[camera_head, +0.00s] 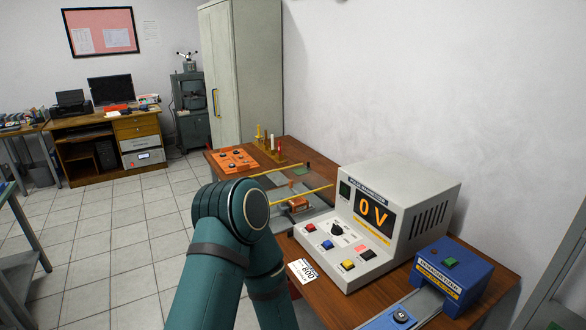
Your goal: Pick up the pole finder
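I cannot pick out the pole finder for certain. A small wooden stand (268,153) at the far end of the workbench holds several thin upright tools with yellow, white and red parts, too small to identify. A teal arm of mine rises from the bottom centre and bends in front of the bench's left edge. Neither of my grippers shows, and the arm covers part of the bench and floor.
The wooden workbench (337,299) carries an orange board (233,161), a grey tray with yellow rails (313,217), a white console (414,205) reading 0 V, and a blue demagnetizer (447,285). A white wall bounds the right side. Tiled floor (120,235) is open at left.

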